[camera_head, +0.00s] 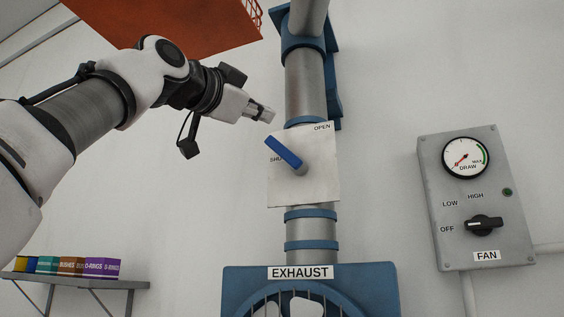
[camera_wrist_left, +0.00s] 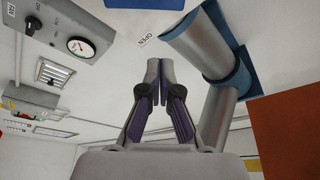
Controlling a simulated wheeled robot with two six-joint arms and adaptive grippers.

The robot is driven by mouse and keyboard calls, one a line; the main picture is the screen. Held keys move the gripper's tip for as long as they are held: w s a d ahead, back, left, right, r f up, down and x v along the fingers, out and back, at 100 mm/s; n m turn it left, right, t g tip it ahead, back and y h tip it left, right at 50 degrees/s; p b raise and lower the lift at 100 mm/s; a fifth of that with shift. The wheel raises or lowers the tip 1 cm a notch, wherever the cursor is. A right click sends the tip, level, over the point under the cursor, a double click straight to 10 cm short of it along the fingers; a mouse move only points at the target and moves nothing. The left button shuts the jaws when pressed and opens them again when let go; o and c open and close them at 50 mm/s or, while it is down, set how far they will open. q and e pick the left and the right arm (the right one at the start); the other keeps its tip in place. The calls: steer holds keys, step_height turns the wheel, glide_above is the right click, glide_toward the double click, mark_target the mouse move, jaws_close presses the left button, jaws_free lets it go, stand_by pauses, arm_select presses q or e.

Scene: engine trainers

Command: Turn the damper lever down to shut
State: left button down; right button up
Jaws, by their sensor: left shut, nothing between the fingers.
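The blue damper lever (camera_head: 284,152) is on a white square plate (camera_head: 322,186) on the grey exhaust pipe. It slants up and left from its pivot, its free end near the partly covered SHUT label; the OPEN label is at the plate's upper right. My left gripper (camera_head: 269,115) is shut and empty, just above and left of the lever's free end, apart from it. In the left wrist view its fingertips (camera_wrist_left: 158,66) are together, near the OPEN label. A blue part is cut off at that view's top edge; I cannot tell what it is. My right gripper is not in view.
The grey pipe (camera_head: 305,85) with blue collars runs above the plate. The blue EXHAUST housing (camera_head: 245,285) is below. A grey fan box (camera_head: 440,200) with gauge and knob is at right. A shelf (camera_head: 125,284) with small boxes is lower left. An orange panel (camera_head: 180,25) hangs above my arm.

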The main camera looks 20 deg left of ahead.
arm_select(q)
steer(key=r+p, duration=0.4)
steer(key=p, duration=0.6)
glide_above(286, 155)
steer(key=s+d, duration=0.1)
steer(key=d, duration=0.1)
steer(key=a+f+b, duration=0.2)
steer(key=a+f, duration=0.1)
steer(key=f, duration=0.1)
steer(key=shift+s+a+b, duration=0.15)
steer(key=shift+s+b, duration=0.2)
steer(key=shift+b, duration=0.05)
steer(key=shift+w, duration=0.1)
